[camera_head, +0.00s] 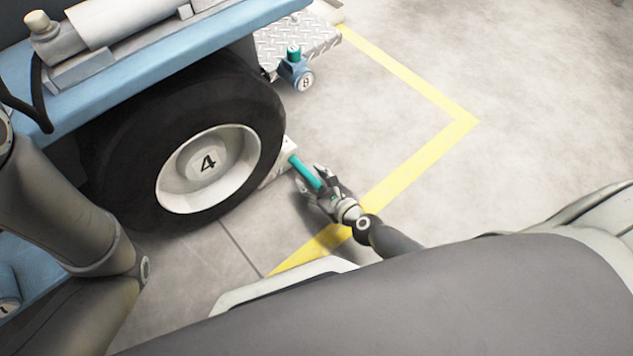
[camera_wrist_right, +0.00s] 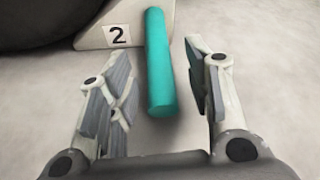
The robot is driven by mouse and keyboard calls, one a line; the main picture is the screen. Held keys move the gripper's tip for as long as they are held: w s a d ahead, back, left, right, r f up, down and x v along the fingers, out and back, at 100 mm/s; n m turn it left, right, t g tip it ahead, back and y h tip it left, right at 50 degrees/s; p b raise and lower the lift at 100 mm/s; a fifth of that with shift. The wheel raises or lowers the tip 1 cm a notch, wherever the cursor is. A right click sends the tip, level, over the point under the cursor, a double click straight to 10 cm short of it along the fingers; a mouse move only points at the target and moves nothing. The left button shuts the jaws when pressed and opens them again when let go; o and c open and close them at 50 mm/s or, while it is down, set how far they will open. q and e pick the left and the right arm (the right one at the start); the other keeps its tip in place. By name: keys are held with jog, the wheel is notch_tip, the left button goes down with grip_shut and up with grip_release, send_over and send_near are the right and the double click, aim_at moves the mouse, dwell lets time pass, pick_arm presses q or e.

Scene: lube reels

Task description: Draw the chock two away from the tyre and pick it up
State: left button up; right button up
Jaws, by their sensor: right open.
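The chock (camera_head: 288,147) is a pale wedge against the right side of the black tyre (camera_head: 262,105), with a teal bar handle (camera_head: 305,171) sticking out toward my right gripper. In the right wrist view the chock (camera_wrist_right: 112,32) bears a label "2", and its teal handle (camera_wrist_right: 159,75) points toward me. My right gripper (camera_head: 314,181) is open. In the right wrist view its fingers (camera_wrist_right: 162,100) stand apart on either side of the handle's near end, with gaps visible on both sides. My left gripper is out of view; only my left arm shows at the left.
The wheel hub (camera_head: 207,163) is marked "4". Yellow floor lines (camera_head: 405,170) cross open concrete to the right.

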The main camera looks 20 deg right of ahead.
grip_shut()
dwell(0.4)
